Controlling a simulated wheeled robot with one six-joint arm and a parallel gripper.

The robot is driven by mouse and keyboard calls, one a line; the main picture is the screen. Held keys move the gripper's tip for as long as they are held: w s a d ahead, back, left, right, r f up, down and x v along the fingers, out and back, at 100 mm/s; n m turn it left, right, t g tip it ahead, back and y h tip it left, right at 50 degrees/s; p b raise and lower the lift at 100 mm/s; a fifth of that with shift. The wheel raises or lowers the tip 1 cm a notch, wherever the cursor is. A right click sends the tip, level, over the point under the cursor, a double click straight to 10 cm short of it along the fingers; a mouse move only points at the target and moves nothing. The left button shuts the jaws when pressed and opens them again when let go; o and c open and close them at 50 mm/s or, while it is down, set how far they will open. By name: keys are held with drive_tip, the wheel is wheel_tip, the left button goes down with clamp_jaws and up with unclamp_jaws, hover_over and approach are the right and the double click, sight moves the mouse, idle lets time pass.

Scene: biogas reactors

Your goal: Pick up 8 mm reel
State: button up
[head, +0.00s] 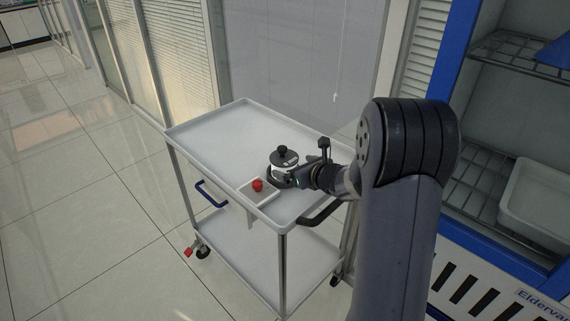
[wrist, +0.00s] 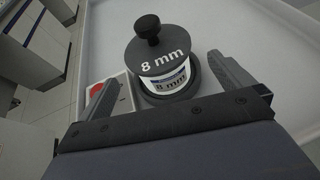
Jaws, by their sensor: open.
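My gripper (wrist: 165,85) is open, with one finger at the left and one at the right of the reel's lower part. I cannot tell whether either finger touches it. In the head view my gripper (head: 288,180) is at the near side of the reel, which partly hides behind it.
The white cart (head: 215,140) has a raised rim and a lower shelf. A red button (head: 257,184) on a pale square plate is close to the reel's left. A blue-framed rack (head: 455,75) with wire shelves stands at the right. The cart's far left is clear.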

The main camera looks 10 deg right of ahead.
sight(285, 163)
drive_tip(key=shift+f+p+x, duration=0.1)
drive_tip(key=shift+p+x, duration=0.2)
drive_tip(key=shift+x, duration=1.3)
drive_tip(key=shift+f+p+x, duration=0.15)
drive_tip(key=shift+p+x, duration=0.1)
drive_tip(key=shift+x, duration=1.35)
drive_tip(key=shift+s, duration=0.1)
drive_tip(key=c, duration=1.1)
drive_tip(key=shift+r, duration=0.1)
